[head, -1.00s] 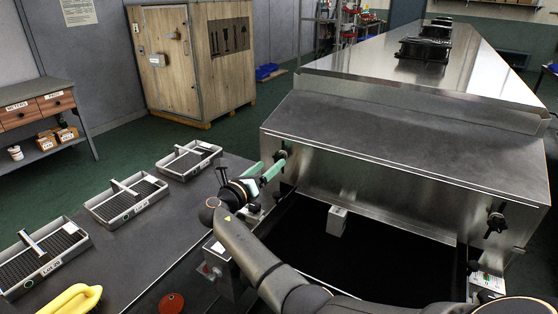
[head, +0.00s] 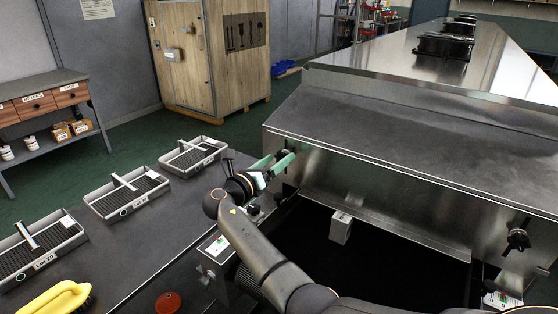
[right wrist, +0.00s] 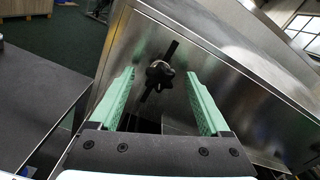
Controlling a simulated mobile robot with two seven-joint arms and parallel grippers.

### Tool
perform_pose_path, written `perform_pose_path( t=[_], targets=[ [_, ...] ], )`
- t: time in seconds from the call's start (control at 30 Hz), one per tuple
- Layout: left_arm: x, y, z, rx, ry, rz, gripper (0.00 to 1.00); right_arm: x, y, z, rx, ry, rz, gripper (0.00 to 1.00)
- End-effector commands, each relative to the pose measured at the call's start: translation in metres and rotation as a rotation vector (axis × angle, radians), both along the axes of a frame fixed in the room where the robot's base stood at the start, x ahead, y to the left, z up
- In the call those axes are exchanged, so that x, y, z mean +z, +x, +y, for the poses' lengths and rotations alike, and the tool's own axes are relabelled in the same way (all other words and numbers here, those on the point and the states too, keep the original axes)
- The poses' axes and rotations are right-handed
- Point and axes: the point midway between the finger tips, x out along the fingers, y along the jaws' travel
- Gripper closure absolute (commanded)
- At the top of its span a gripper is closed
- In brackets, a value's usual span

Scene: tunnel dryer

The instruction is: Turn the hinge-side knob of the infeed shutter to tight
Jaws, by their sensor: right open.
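The infeed end of the steel dryer has a front panel (head: 400,212), seemingly the shutter, with a black knob at each side. The left knob (right wrist: 158,76) is a dark lobed knob on a slanted dark bar. The right knob (head: 517,239) is at the panel's far right; I cannot tell which one is hinge-side. My right gripper (head: 282,158) is open, its green fingers pointing at the left knob. In the right wrist view the knob shows between the fingertips, apparently beyond them and untouched. In the head view the fingers partly hide it. My left gripper is out of view.
A dark opening (head: 365,265) lies below the panel, with a small grey block (head: 341,227) at its upper edge. A wooden cabinet (head: 185,65) stands behind.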

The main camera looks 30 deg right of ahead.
Motion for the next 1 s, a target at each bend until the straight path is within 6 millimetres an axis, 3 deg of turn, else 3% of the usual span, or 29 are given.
perform_pose_path(
  t=[0.33,1.0],
  targets=[
    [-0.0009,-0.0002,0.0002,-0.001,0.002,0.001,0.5,0.0005,0.0001,0.0006,0.0,0.0,-0.001,0.22],
    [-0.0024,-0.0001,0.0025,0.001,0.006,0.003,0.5,0.0002,0.0001,0.0003,0.0,-0.001,0.0,0.97]
  ],
)
